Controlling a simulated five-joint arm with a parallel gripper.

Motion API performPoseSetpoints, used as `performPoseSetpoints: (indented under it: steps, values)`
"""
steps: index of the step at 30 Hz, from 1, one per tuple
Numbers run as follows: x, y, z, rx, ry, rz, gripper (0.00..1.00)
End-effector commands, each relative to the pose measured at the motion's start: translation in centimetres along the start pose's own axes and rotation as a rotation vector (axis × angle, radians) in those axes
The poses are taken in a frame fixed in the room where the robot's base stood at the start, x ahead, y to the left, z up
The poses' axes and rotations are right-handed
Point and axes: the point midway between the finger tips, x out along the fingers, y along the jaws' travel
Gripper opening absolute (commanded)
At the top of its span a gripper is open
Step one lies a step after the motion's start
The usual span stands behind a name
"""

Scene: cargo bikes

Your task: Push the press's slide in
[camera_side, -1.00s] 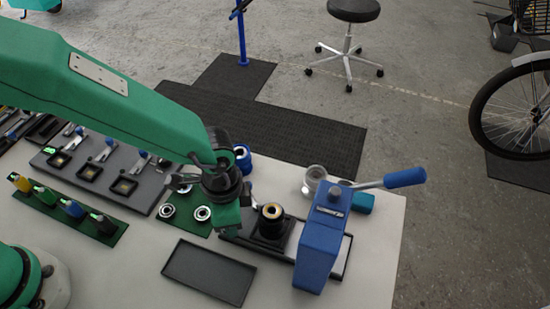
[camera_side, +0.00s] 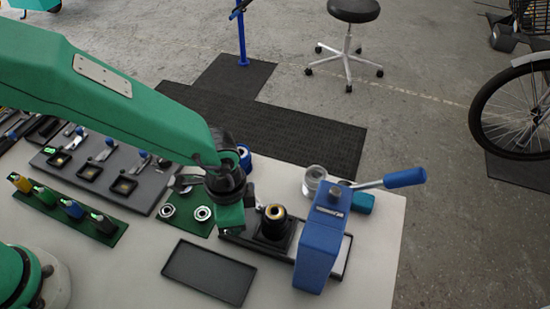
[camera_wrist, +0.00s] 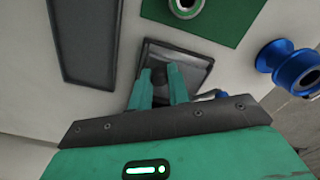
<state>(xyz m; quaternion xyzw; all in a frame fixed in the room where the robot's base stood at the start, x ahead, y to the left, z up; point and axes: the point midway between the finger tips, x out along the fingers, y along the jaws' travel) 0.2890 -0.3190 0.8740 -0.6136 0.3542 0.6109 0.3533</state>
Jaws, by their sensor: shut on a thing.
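The blue press (camera_side: 318,255) stands at the right of the bench, with its blue-gripped lever sticking out to the right. My gripper (camera_side: 232,222) is at the left end of the slide, low over the bench. In the wrist view, my gripper's green fingers (camera_wrist: 162,82) are closed around a small dark piece of the slide (camera_wrist: 192,70). The fingers partly hide that piece.
An empty black tray (camera_side: 208,272) lies in front of the slide. A green mat with two metal rings (camera_side: 202,213) is left of my gripper. A blue spool (camera_wrist: 288,68) stands behind. A clear round cup (camera_side: 314,178) and a teal block (camera_side: 362,202) are beside the press.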

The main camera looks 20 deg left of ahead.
Motion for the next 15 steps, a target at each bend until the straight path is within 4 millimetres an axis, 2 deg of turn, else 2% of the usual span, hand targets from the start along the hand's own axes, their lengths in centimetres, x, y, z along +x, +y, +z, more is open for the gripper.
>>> performPoseSetpoints:
  steps: [1,15]
  values:
    - [0.5,0.1,0.1,-0.003,-0.008,0.002,0.02]
    - [0.5,1.1,-1.6,-0.003,-0.009,0.002,0.02]
